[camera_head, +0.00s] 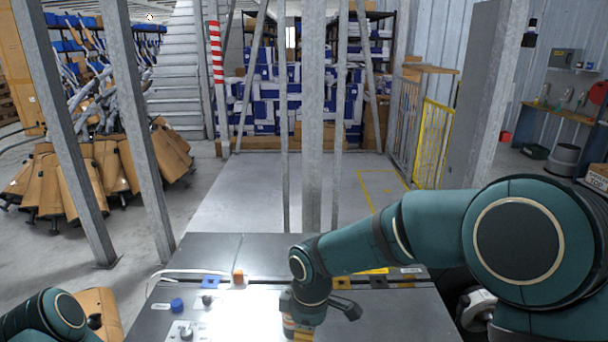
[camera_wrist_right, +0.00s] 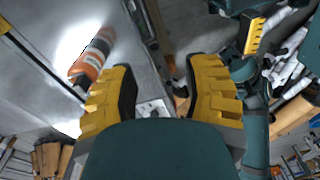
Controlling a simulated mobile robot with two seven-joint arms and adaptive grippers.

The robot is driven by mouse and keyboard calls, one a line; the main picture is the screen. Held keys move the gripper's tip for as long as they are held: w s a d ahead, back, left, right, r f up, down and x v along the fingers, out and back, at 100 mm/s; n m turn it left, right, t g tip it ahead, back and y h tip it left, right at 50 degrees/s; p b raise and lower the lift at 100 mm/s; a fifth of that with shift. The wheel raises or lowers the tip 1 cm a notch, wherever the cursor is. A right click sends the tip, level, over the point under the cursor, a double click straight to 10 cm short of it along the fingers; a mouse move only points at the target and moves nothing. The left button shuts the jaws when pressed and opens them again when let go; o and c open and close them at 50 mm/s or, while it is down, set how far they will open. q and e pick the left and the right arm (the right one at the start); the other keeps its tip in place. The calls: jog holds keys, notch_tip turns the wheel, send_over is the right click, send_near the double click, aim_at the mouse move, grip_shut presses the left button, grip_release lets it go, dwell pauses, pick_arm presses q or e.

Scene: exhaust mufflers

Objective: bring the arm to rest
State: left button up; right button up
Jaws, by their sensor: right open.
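My right arm reaches in from the right in the head view. Its gripper (camera_head: 302,336) hangs low over the grey worktable (camera_head: 390,320), partly cut off by the lower edge. In the right wrist view the two yellow ridged fingers of the right gripper (camera_wrist_right: 160,95) stand wide apart with nothing between them. My left arm (camera_head: 50,318) shows only as a link at the lower left of the head view. A teal part with a yellow ridged piece (camera_wrist_right: 255,35) in the wrist view looks like my left gripper; its opening is unclear.
An orange and grey cylinder (camera_wrist_right: 92,60) lies beside the right fingers. The table carries a blue knob (camera_head: 177,305), a black knob (camera_head: 207,300) and an orange block (camera_head: 239,276). Metal posts (camera_head: 313,120) stand behind the table. Brown muffler-like parts (camera_head: 100,175) hang at left.

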pick_arm(q)
jog(key=s+a+f+m+g+y, duration=0.1)
jog(key=s+f+m+g+y, duration=0.25)
jog(key=s+m+g, duration=0.3)
jog(key=s+a+f+m+g+y, duration=0.1)
jog(key=s+f+m+g+y, duration=0.25)
jog(key=s+m+g, duration=0.35)
jog(key=w+a+m+t+y, duration=0.2)
jog(key=w+m+t+y, duration=0.2)
jog(key=w+m+t, duration=0.3)
jog(key=w+m, duration=0.1)
jog(key=w, duration=0.3)
jog(key=shift+w+a+f+y, duration=0.15)
jog(key=shift+w+a+y, duration=0.15)
jog(key=shift+w, duration=0.1)
pick_arm(e)
jog(key=s+d+f+m+y, duration=0.1)
jog(key=s+d+f+m, duration=0.2)
jog(key=f+m, duration=0.3)
jog(key=s+d+f+m+t+y, duration=0.1)
jog(key=s+d+f+m, duration=0.2)
jog(key=f+m, duration=0.3)
jog(key=s+d+f+m+t+y, duration=0.1)
jog(key=s+d+f+m, duration=0.2)
jog(key=f, duration=0.6)
jog(key=s+m, duration=0.2)
jog(key=shift+s+d+f+m, duration=0.15)
jog(key=shift+s+d+m, duration=0.15)
jog(key=shift+d+m, duration=0.1)
jog(key=shift+a, duration=0.1)
